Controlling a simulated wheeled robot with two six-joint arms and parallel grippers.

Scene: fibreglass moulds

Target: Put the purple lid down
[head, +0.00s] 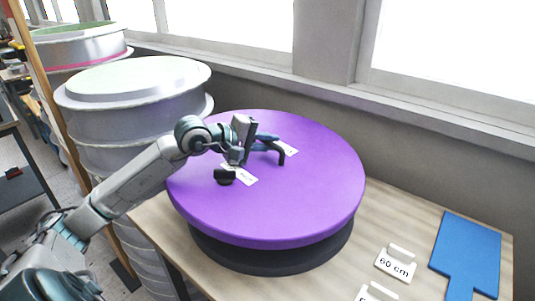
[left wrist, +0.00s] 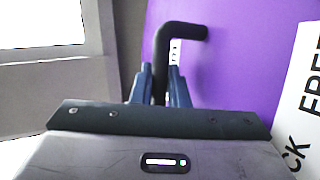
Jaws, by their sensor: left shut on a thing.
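The large round purple lid (head: 275,205) lies flat over a dark grey round base (head: 275,258) on the wooden table. I cannot tell whether the lid touches the base. My left gripper (head: 270,142) is above the lid, shut on its bent black handle (head: 281,155). The left wrist view shows the blue fingers of the gripper (left wrist: 160,82) on either side of the handle (left wrist: 183,31), with the purple lid (left wrist: 250,70) behind. Another black piece (head: 225,176) sits on the lid, partly hidden by my wrist. My right gripper is out of view.
Tall grey round moulds (head: 140,90) stand at the left, close to my left arm. A blue board (head: 468,250) and a "60 cm" card (head: 395,264) lie on the table (head: 375,225) at the right. A window sill (head: 420,115) runs along the back.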

